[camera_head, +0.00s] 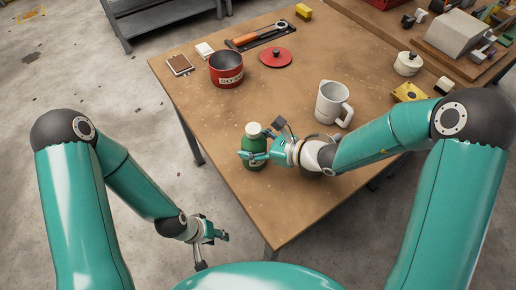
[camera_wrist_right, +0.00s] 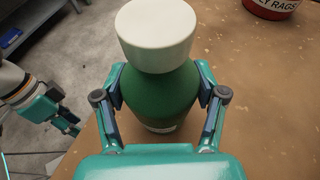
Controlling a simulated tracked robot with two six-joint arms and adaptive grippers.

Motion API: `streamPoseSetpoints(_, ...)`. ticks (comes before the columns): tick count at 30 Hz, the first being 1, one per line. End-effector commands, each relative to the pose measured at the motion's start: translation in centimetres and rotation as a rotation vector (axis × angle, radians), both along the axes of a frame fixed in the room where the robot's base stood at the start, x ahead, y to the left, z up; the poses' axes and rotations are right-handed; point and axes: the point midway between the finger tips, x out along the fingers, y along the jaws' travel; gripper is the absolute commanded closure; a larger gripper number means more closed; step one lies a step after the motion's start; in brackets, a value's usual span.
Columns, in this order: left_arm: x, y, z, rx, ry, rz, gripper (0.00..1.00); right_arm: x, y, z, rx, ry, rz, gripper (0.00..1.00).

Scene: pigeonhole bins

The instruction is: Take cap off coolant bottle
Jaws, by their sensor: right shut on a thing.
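The coolant bottle (camera_head: 252,146) is green and stands upright near the table's left front edge. Its cream-white cap (camera_head: 253,129) sits on top; in the right wrist view the cap (camera_wrist_right: 156,34) is large at the top of the green bottle (camera_wrist_right: 158,102). My right gripper (camera_head: 256,156) is shut on the bottle's body, below the cap, with one finger on each side in the right wrist view (camera_wrist_right: 162,104). My left gripper (camera_head: 221,237) is low, off the table's left edge and apart from the bottle. Its jaw opening is too small to tell.
On the wooden table (camera_head: 290,205) a red pot (camera_head: 227,72) stands behind the bottle, with its red lid (camera_head: 275,57) beside it. A white pitcher (camera_head: 331,104) stands to the right, near my right arm. The front part of the table is clear.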

Motion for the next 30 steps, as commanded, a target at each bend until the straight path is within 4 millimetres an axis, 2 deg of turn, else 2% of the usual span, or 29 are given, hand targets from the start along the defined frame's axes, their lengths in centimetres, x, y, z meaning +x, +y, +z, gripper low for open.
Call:
streamPoseSetpoints(1,0.0,0.0,0.0,0.0,0.0,0.0,0.6,0.0,0.0,0.0,-0.001,0.0,0.0,0.58)
streamPoseSetpoints(5,0.0,0.0,0.0,0.0,0.0,0.0,0.6,0.0,-0.1,0.0,-0.001,0.0,-0.001,0.79)
streamPoseSetpoints(14,0.0,0.0,0.0,0.0,0.0,0.0,0.6,0.1,-0.1,0.2,0.0,-0.003,-0.001,0.79)
streamPoseSetpoints(19,0.0,0.0,0.0,0.0,0.0,0.0,0.6,0.1,-0.1,1.1,0.0,-0.005,0.0,0.79)
streamPoseSetpoints(23,0.0,0.0,-0.1,0.0,0.0,0.0,0.6,0.1,-0.1,2.7,0.001,-0.008,-0.002,0.79)
streamPoseSetpoints(30,0.0,0.0,0.2,0.0,0.0,0.0,0.6,0.1,-0.1,8.1,0.002,-0.011,-0.001,0.79)
